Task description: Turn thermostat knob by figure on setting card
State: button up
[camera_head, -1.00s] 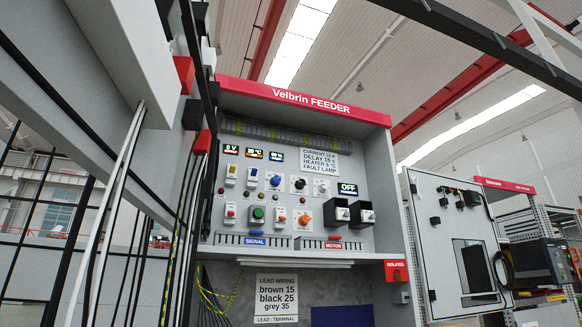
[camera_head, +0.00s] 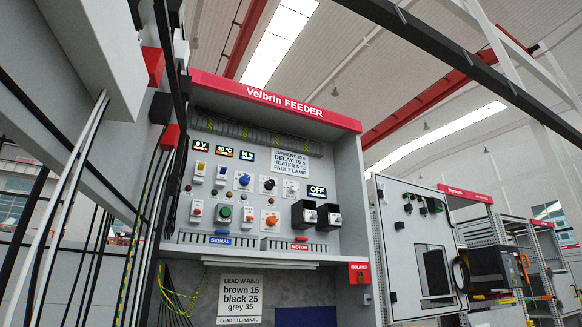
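The open cabinet headed "Velbrin FEEDER" (camera_head: 284,101) stands in the middle of the view. A white setting card (camera_head: 290,160) at its upper right seems to read current 15 A, delay 15 s, heater 5 °C, fault lamp. The panel carries a blue knob (camera_head: 244,180), a black knob (camera_head: 269,184) and an orange knob (camera_head: 270,220). Their small labels are not legible, so I cannot tell which is the thermostat. A small lit display (camera_head: 222,152) shows a figure in °C, too small to read surely. My gripper is not in view.
A green button (camera_head: 224,213) and two black switch blocks (camera_head: 304,213) share the panel. A lower card (camera_head: 239,298) lists lead wiring. A red "ISOLATED" box (camera_head: 359,272) sits at the lower right. Another cabinet with its door (camera_head: 417,245) stands to the right. Dark bars cross the left side.

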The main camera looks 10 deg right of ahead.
aim_at(272, 221)
jog(key=u, duration=0.05)
jog(key=k, duration=0.45)
jog(key=z, duration=0.9)
jog(key=i, duration=1.3)
jog(key=u, duration=0.5)
